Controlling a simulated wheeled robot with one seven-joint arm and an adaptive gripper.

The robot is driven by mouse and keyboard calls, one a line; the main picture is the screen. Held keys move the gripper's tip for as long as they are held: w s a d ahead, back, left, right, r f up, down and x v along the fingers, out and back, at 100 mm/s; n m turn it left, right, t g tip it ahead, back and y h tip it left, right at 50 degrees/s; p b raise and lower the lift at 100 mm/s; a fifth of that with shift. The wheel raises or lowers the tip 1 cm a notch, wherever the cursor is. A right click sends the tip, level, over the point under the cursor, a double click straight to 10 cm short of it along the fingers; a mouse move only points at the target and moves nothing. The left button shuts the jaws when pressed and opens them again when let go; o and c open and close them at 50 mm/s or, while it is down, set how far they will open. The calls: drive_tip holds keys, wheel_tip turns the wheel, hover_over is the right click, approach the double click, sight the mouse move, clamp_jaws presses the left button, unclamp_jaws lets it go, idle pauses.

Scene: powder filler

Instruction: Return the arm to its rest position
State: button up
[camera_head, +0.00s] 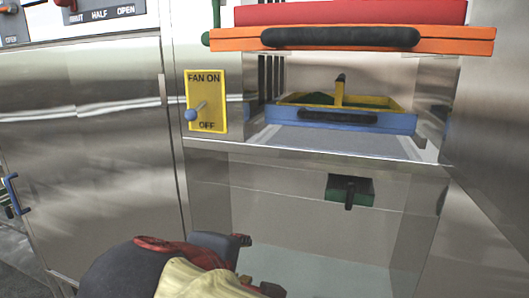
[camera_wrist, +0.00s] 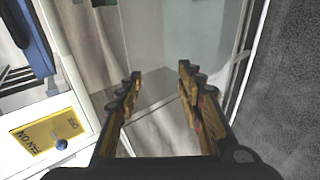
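My gripper (camera_head: 255,265) is at the bottom of the head view, in front of the glassy lower front of the steel machine (camera_head: 215,150). In the wrist view my gripper (camera_wrist: 160,75) has its two fingers spread apart with nothing between them. My gripper is open and empty, and I see it touching nothing. Part of my arm is cut off by the lower edge of the head view.
A yellow FAN ON/OFF plate (camera_head: 207,88) has its blue-knobbed lever tilted low, near OFF. A blue-fronted tray (camera_head: 395,122) sits in the opening below an orange-fronted piece (camera_head: 455,40). A green block with a black handle (camera_head: 365,190) shows lower down. A blue door handle (camera_head: 12,194) is at left.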

drive_tip(key=s+d+f+m+g+y+b, duration=0.1)
drive_tip(key=s+d+f+m+g+y, duration=0.2)
drive_tip(key=d+f, duration=0.5)
drive_tip(key=s+d+f+m+g+b, duration=0.1)
drive_tip(key=s+d+f+m+g, duration=0.25)
drive_tip(key=f, duration=0.85)
drive_tip(key=s+d+f+m+t+b, duration=0.1)
drive_tip(key=s+d+f+m+t, duration=0.1)
drive_tip(key=d+m, duration=0.6)
drive_tip(key=s+d+f, duration=0.1)
drive_tip(key=d, duration=0.2)
drive_tip(key=shift+d+h, duration=0.35)
drive_tip(key=shift+h, duration=0.05)
drive_tip(key=shift+o, duration=0.8)
drive_tip(key=shift+f, duration=0.1)
